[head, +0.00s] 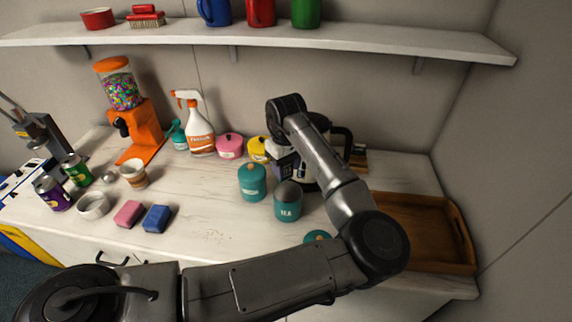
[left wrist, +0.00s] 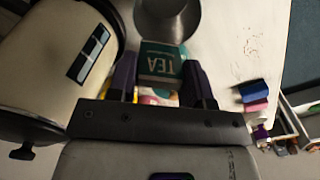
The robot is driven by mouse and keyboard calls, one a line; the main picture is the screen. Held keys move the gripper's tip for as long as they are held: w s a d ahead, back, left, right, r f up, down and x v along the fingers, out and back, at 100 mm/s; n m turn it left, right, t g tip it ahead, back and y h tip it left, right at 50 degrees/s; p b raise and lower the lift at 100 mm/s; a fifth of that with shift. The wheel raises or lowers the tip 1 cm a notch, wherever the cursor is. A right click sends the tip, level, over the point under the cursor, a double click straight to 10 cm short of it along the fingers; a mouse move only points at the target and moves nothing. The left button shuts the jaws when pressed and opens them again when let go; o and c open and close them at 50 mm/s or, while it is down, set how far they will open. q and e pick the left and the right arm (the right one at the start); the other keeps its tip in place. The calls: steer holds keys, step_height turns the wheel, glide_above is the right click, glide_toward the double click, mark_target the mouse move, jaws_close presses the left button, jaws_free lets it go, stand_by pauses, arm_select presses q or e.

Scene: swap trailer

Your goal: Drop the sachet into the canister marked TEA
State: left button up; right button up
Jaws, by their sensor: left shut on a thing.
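The canister marked TEA (head: 288,204) is teal and stands upright on the counter with its dark top open. In the left wrist view its round grey opening (left wrist: 167,16) is at the top, just beyond the fingertips. My left gripper (left wrist: 160,75) is shut on the sachet (left wrist: 161,62), a green packet lettered TEA between the two fingers. In the head view my left gripper (head: 284,166) is above and behind the canister, and I cannot make out the sachet clearly there. My right gripper is not in view.
A cream kettle (left wrist: 45,65) stands close beside the gripper. A lidded teal canister (head: 252,184) is left of the TEA canister. A teal lid (head: 316,236) is partly hidden by my arm. Pink (head: 128,214) and blue (head: 157,218) sponges lie left; a wooden tray (head: 462,238) is right.

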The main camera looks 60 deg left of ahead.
arm_select(q)
steer(key=o, duration=0.9)
steer(key=shift+o, duration=0.2)
steer(key=shift+r, duration=0.15)
step_height(320, 180, up, 14)
steer(key=b, duration=0.2)
steer(key=shift+f, duration=0.2)
